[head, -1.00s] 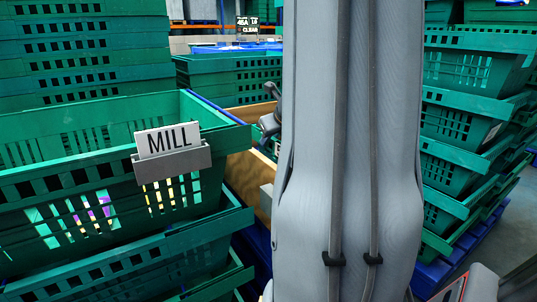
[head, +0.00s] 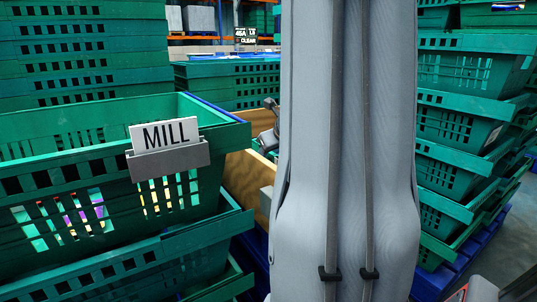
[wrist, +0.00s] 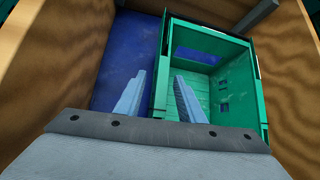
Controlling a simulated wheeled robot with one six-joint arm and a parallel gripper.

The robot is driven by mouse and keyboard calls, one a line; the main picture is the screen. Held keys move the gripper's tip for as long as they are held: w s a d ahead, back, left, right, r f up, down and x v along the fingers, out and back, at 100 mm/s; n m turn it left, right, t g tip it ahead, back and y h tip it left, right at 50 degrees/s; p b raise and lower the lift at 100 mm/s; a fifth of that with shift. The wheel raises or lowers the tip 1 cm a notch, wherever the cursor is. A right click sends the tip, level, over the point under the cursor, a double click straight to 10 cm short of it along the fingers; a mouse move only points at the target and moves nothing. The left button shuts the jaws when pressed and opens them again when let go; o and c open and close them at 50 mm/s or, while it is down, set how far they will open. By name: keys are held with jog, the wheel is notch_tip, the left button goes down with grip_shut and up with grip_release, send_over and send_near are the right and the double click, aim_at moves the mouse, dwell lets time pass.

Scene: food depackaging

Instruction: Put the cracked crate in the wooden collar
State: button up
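The wooden collar (wrist: 283,75) stands around a blue base in the wrist view; its side also shows in the head view (head: 247,183), partly hidden by my arm. A green crate (wrist: 212,39) sits inside the collar in the wrist view, to the right of a bare blue strip. A blue patch shows through an opening in it; I cannot tell whether this is the crack. My gripper (wrist: 158,97) is open. Its fingers appear on either side of the crate's left wall, with nothing visibly clamped. Contact with the wall cannot be told.
A green crate with a MILL card (head: 170,134) stands on others at the left of the head view. Tall stacks of green crates (head: 85,45) are behind, and more (head: 450,180) stand on a blue pallet at the right. My arm blocks the middle.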

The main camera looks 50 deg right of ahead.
jog(key=shift+r, duration=0.15)
jog(key=shift+s+r+p, duration=0.2)
jog(key=shift+r+p, duration=0.05)
jog(key=shift+p, duration=0.05)
jog(key=p+v, duration=0.5)
jog(key=v, duration=0.6)
jog(key=shift+a, duration=0.2)
jog(key=shift+s+r, duration=0.1)
jog(key=shift+r, duration=0.05)
